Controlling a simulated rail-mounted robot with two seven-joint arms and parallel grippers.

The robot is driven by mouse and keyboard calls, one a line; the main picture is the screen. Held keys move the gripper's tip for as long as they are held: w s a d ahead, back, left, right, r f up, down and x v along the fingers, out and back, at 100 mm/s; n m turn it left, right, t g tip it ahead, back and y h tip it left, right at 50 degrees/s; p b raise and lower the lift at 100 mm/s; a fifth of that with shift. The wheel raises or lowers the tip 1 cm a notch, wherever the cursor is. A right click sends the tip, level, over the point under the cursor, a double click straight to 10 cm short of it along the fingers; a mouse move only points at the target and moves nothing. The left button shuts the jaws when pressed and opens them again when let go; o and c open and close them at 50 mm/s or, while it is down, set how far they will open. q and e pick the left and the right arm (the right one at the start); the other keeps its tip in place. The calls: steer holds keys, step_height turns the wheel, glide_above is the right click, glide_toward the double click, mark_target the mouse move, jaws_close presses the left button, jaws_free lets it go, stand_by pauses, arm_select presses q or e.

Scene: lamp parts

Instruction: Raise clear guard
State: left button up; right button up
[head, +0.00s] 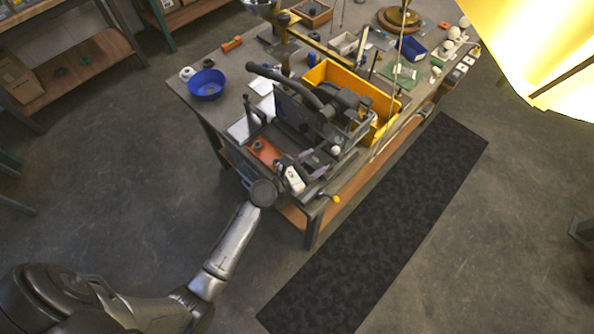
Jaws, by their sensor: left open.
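A dark bench machine (345,105) stands at the near end of the workbench. A thin upright panel (290,110) on its near left side may be the clear guard. Its see-through part is hard to make out, and I cannot tell whether it is up or down. My left arm reaches in from the lower left, and my left gripper (313,164) is at the front of the machine, low and near the bench edge. Its fingers are apart with nothing visible between them. I cannot tell whether it touches the machine. My right gripper is not in view.
A yellow bin (380,100) stands right behind the machine. A blue bowl (207,84) sits at the bench's left edge. A yellow-tipped lever (335,199) sticks out at the near corner. A bright yellow lampshade (530,45) fills the upper right. A dark mat (400,225) lies on open floor.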

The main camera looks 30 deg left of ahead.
arm_select(q)
steer(key=v, duration=0.6)
stand_by(0.6)
